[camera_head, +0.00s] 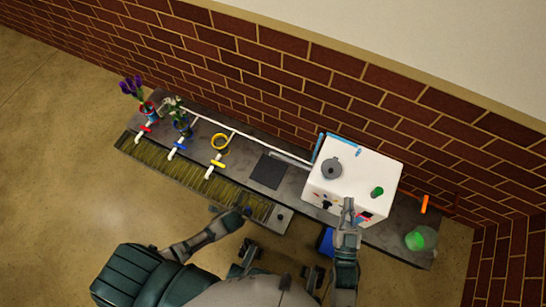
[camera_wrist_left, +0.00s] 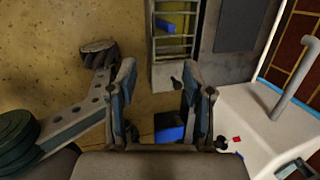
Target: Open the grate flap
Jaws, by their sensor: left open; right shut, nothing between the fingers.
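The slatted grate (camera_head: 190,178) runs along the bench's front edge, and its right end carries a pale plate (camera_head: 283,216) with a small dark knob. In the left wrist view the grate's bars (camera_wrist_left: 178,45) and the plate (camera_wrist_left: 163,76) show, with the knob (camera_wrist_left: 176,84) near my left gripper (camera_wrist_left: 158,78). The plate looks flat; I cannot tell a separate flap edge. My left gripper is open, with nothing held between its fingers. My right gripper (camera_head: 348,204) is shut and empty, in front of the white box.
The white box (camera_head: 372,175) with a grey knob stands right of the dark mat (camera_head: 269,171). Coloured taps (camera_head: 217,163) and vases line the bench behind the grate. A blue bin (camera_head: 326,241) is below the front edge. A green ball (camera_head: 415,240) is far right.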

